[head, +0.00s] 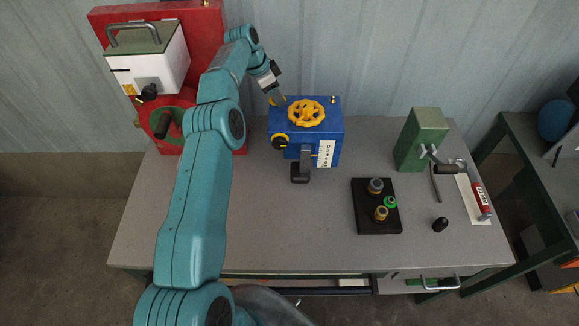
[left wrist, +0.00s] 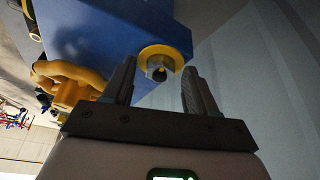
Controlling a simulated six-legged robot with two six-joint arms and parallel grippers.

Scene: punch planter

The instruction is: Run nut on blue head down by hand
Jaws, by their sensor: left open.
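The blue head (head: 325,143) stands at the back of the bench with a yellow handwheel (head: 306,113) on top. In the left wrist view, a dark metal nut (left wrist: 157,66) sits on a stud in front of a yellow round collar (left wrist: 168,54) on the blue head (left wrist: 90,32). My left gripper (left wrist: 160,82) is open, its two fingers apart, with the nut in the gap between the tips as seen from the wrist. Whether a finger touches it cannot be told. In the head view my left gripper (head: 277,97) is at the blue head's back left corner, and the nut is hard to make out.
A red machine (head: 214,40) with a white box (head: 150,68) stands left of the blue head. A black tray (head: 366,222) with several small parts, a green block (head: 421,140) and a red tube (head: 481,198) lie to the right. The front of the bench (head: 290,225) is clear.

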